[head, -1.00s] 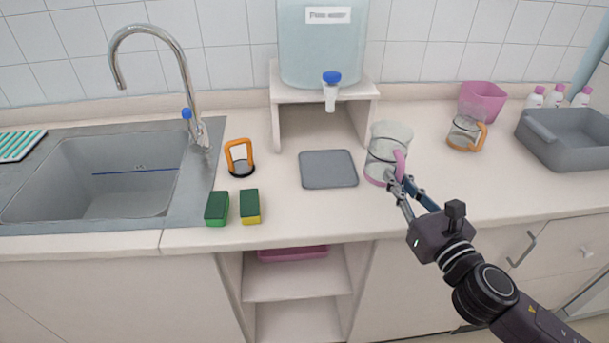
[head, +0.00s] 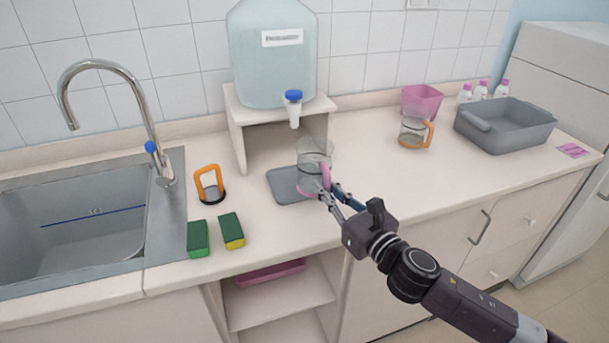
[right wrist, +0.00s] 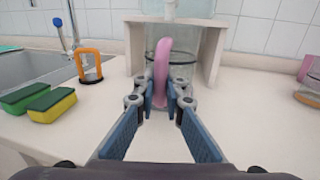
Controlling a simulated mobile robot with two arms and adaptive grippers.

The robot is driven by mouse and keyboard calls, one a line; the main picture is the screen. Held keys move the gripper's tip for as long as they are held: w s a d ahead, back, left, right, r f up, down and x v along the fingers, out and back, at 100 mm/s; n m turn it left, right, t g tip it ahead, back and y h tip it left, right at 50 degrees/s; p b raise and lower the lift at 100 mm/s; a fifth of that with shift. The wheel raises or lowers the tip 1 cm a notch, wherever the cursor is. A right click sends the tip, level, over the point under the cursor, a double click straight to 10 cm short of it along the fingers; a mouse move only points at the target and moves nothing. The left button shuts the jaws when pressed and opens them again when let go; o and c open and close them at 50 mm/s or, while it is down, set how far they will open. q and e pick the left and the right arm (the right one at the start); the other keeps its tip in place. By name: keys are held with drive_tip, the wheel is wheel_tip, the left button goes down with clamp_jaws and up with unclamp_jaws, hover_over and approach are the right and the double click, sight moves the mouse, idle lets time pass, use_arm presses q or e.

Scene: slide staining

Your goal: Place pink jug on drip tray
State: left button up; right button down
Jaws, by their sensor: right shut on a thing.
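The pink jug (head: 312,158) is a clear glass jug with a pink handle and a pink base ring. My right gripper (head: 329,196) is shut on its pink handle, which also shows between the fingers in the right wrist view (right wrist: 161,72). The jug is upright and overlaps the right part of the grey drip tray (head: 284,186). I cannot tell whether its base touches the tray or hangs just above it. The tray lies on the counter in front of the water tank's stand. My left gripper is not in view.
The water tank (head: 272,60) with a blue-topped tap (head: 293,108) stands on a white stand (head: 236,135) behind the jug. An orange-handled jug (head: 416,134), pink bin (head: 424,100) and grey basin (head: 507,128) are at right. Sponges (head: 198,238) and an orange-handled item (head: 209,184) are at left.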

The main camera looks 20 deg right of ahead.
sight(305, 178)
drive_tip(key=p+x, duration=0.1)
drive_tip(key=x, duration=0.8)
drive_tip(key=shift+w, duration=0.3)
drive_tip(key=shift+f, duration=1.8)
drive_tip(key=shift+f, duration=0.1)
drive_tip(key=c, duration=2)
unclamp_jaws()
drive_tip(key=shift+r, duration=0.25)
drive_tip(key=v, duration=0.5)
drive_tip(key=b+v, duration=0.1)
drive_tip(key=v, duration=0.4)
drive_tip(key=shift+s+f, duration=0.2)
drive_tip(key=shift+s, duration=0.2)
drive_tip(key=shift+s+d+r+b, duration=0.1)
drive_tip(key=shift+s+d+b, duration=0.15)
drive_tip(key=shift+s, duration=0.35)
